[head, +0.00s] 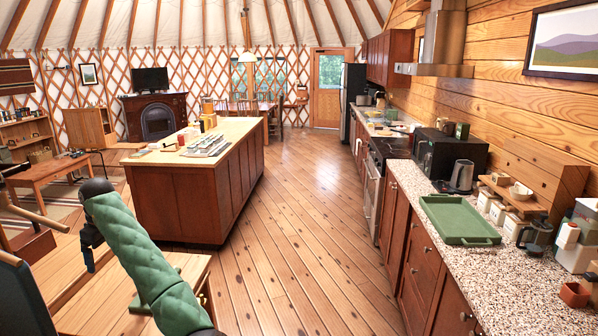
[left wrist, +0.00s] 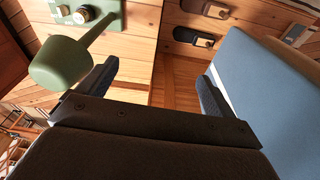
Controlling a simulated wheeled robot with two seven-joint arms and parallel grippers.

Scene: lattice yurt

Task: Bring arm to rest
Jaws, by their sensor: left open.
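My left arm, in a green quilted sleeve, rises from the bottom of the head view and bends down at its dark wrist. My left gripper (head: 90,262) hangs at the lower left, beside a wooden surface. In the left wrist view its two dark fingers (left wrist: 152,88) stand wide apart, with only wooden surfaces visible between them. Nothing is held. My right gripper is in neither view.
A green piece with a rounded end (left wrist: 60,65) and a blue-grey panel (left wrist: 270,90) flank the fingers. The kitchen island (head: 190,200) stands ahead. A counter with a green tray (head: 455,225) lines the right. The floor between (head: 300,230) is clear.

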